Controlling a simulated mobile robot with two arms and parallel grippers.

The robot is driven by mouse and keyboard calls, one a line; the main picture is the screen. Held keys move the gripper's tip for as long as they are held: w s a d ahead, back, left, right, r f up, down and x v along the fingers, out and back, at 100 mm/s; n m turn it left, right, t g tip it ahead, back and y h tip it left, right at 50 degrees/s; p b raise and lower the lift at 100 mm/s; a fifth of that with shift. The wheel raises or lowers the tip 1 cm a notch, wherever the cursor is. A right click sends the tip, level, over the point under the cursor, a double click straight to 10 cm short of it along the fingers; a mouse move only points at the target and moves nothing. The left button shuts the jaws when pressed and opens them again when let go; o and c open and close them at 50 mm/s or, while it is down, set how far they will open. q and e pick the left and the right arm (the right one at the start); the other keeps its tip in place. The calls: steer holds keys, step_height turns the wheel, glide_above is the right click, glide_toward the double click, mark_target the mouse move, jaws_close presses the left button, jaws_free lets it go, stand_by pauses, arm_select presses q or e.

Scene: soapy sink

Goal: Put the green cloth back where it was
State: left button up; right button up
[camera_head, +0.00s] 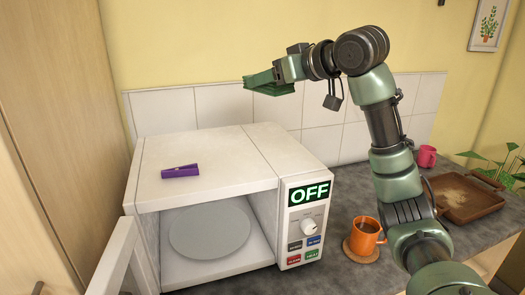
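The green cloth (264,83) is a folded strip held up in the air, above and behind the microwave's top, in front of the wall. My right gripper (281,74), whose arm comes in from the right, is shut on it. The fingertips are partly hidden by the cloth. A purple folded cloth (180,171) lies on the top of the white microwave (222,166), apart from the green one. My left gripper is not in view.
The microwave door (113,262) is open to the left; a round plate (209,230) is inside and the display (309,193) reads OFF. An orange mug (365,236) on a coaster (360,252), a pink mug (427,156) and a brown tray (446,181) stand on the right counter.

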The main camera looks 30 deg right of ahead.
step_height(320, 180, down, 7)
steer(key=s, duration=0.1)
glide_above(270, 159)
step_height(270, 159, down, 6)
steer(key=shift+f, duration=0.3)
step_height(270, 159, down, 3)
steer(key=shift+f, duration=0.3)
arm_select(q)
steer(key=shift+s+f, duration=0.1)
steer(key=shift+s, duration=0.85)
